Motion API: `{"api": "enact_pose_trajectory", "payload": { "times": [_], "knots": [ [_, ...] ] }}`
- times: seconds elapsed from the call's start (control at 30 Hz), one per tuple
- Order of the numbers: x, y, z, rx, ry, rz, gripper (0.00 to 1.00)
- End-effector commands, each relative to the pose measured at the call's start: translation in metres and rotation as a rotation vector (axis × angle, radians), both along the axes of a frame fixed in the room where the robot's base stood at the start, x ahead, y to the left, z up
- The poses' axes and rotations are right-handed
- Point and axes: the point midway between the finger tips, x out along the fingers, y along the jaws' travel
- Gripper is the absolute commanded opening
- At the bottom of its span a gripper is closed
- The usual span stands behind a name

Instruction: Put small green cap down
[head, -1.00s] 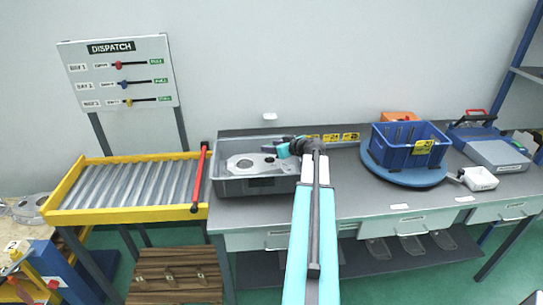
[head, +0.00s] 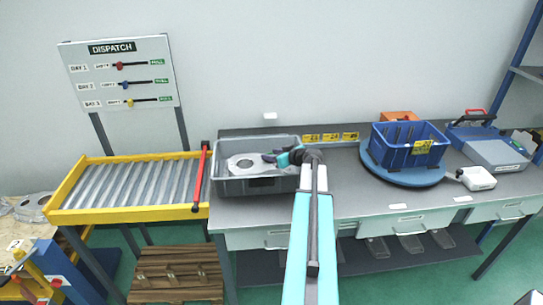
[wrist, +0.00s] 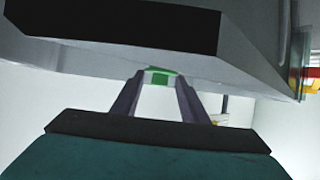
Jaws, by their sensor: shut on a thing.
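The small green cap (wrist: 158,77) shows between my fingertips in the wrist view. My gripper (wrist: 157,88) is shut on it. In the head view, my gripper (head: 268,158) is over the right part of the grey crate (head: 232,187), its fingers pointing left. A silver casting (head: 241,168) with a round opening lies in the crate, just left of the fingertips. The cap is too small to make out in the head view. I cannot tell whether the cap touches the casting.
The crate stands at the bench's left end, beside a yellow-framed roller conveyor (head: 135,185) with a red bar (head: 201,177). A blue bin (head: 398,152) sits on a round blue turntable (head: 375,174) to the right. The bench (head: 350,198) between them is mostly clear.

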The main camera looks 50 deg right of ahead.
Motion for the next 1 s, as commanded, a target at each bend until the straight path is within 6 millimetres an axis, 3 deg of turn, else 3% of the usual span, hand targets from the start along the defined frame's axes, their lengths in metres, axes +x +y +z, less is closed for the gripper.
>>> {"api": "enact_pose_trajectory", "payload": {
  "times": [1.0],
  "knots": [
    [0.0, 0.0, -0.013, 0.0, -0.001, 0.0, 0.2]
  ]
}}
